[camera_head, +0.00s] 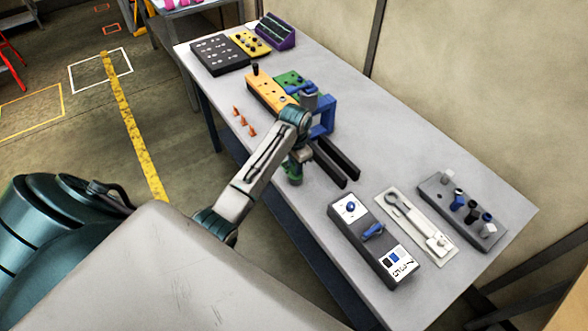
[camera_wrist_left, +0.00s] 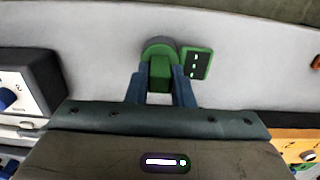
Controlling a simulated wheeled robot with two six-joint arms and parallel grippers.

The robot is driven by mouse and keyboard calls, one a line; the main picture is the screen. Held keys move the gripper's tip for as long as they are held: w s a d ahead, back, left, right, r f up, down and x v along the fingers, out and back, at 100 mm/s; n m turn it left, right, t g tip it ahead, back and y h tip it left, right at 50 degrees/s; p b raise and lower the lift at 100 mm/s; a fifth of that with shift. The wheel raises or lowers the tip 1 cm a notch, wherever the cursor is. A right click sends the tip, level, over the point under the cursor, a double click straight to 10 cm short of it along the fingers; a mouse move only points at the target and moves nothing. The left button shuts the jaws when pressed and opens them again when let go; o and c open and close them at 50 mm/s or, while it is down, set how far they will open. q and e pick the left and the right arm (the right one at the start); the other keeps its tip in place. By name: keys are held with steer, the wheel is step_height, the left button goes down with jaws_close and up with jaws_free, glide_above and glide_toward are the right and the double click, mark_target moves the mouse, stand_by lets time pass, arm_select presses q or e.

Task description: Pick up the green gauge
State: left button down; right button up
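The green gauge (camera_wrist_left: 160,70) shows in the left wrist view, with a block-shaped part, a rounded part behind it and a dark green-rimmed plate (camera_wrist_left: 195,63) beside it on the right. My left gripper (camera_wrist_left: 160,82) has its two blue-grey fingers on either side of the block, with no clear gap between them and it. In the head view my left gripper (camera_head: 296,160) points down at the gauge (camera_head: 294,174), near the table's front edge. Whether the gauge touches the table I cannot tell. My right gripper is not in view.
On the table (camera_head: 370,165), two dark bars (camera_head: 336,162), a blue frame (camera_head: 325,117) and an orange board (camera_head: 268,92) are close to my gripper. A dark box with blue knobs (camera_head: 372,245) stands to the right. Small orange pegs (camera_head: 243,121) stand to the left.

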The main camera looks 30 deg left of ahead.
arm_select(q)
steer(key=shift+w, duration=0.1)
steer(key=shift+w+a+r+b, duration=0.1)
steer(key=shift+r+b, duration=0.15)
steer(key=shift+b, duration=0.2)
step_height(320, 180, up, 2)
steer(key=shift+w+r+b, duration=0.1)
steer(key=shift+b, duration=0.7)
steer(key=s+d+r, duration=0.1)
steer(key=s+r, duration=0.1)
steer(key=s, duration=1.4)
steer(key=shift+d+p, duration=0.25)
steer(key=shift+p, duration=0.2)
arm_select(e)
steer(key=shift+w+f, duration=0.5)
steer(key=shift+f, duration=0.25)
arm_select(q)
steer(key=shift+s, duration=0.1)
